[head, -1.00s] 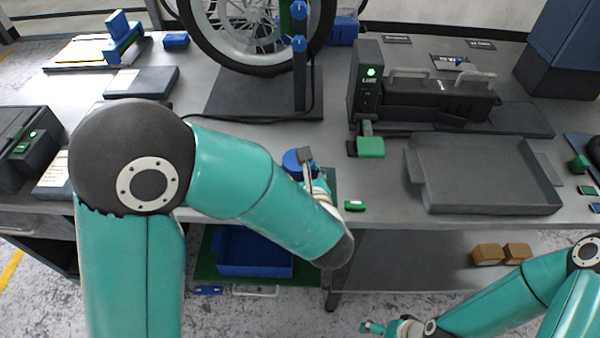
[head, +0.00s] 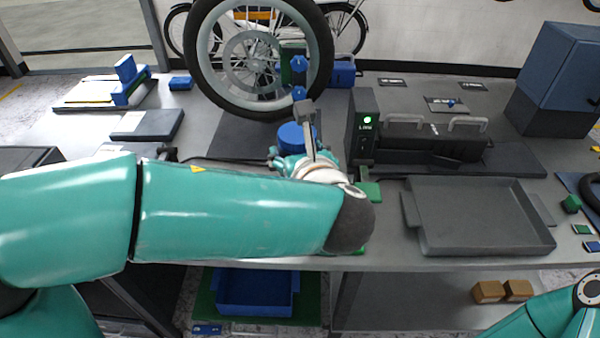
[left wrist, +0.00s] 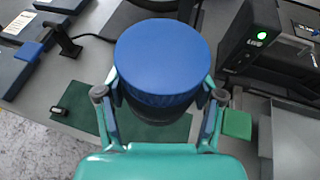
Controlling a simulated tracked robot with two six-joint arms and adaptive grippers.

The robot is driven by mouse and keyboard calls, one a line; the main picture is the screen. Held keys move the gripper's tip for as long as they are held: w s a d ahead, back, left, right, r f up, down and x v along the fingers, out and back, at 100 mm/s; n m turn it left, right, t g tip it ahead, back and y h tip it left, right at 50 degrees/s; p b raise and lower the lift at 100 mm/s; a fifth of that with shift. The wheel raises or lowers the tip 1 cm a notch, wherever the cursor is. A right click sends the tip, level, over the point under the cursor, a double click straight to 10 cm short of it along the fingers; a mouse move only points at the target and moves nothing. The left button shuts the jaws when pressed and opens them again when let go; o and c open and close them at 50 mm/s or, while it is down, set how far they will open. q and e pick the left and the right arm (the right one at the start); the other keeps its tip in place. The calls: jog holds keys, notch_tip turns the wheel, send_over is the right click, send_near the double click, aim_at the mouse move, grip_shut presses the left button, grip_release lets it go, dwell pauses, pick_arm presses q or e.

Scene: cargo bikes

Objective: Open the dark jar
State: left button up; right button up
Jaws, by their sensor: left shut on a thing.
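A round blue lid (left wrist: 162,58) fills the upper middle of the left wrist view, with a dark body (left wrist: 155,113) showing just under its rim. In the head view the blue lid (head: 297,137) is above the table's near middle. My left gripper (left wrist: 160,97) has one finger on each side and is shut on the blue-lidded thing; in the head view it (head: 296,160) is partly covered by my forearm. I cannot tell whether the dark body is joined to the lid. My right gripper is out of view.
A green mat (left wrist: 85,105) lies beneath. A grey tray (head: 480,245) and a dark device with a green light (head: 362,140) stand on the right. A bike wheel (head: 258,108) stands behind. A blue bin (head: 255,306) is below the table.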

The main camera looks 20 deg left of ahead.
pick_arm(q)
jog(key=shift+r, duration=0.9)
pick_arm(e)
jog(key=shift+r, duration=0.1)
pick_arm(q)
jog(key=o, duration=0.8)
jog(key=c, duration=1.1)
jog(key=shift+f, duration=0.1)
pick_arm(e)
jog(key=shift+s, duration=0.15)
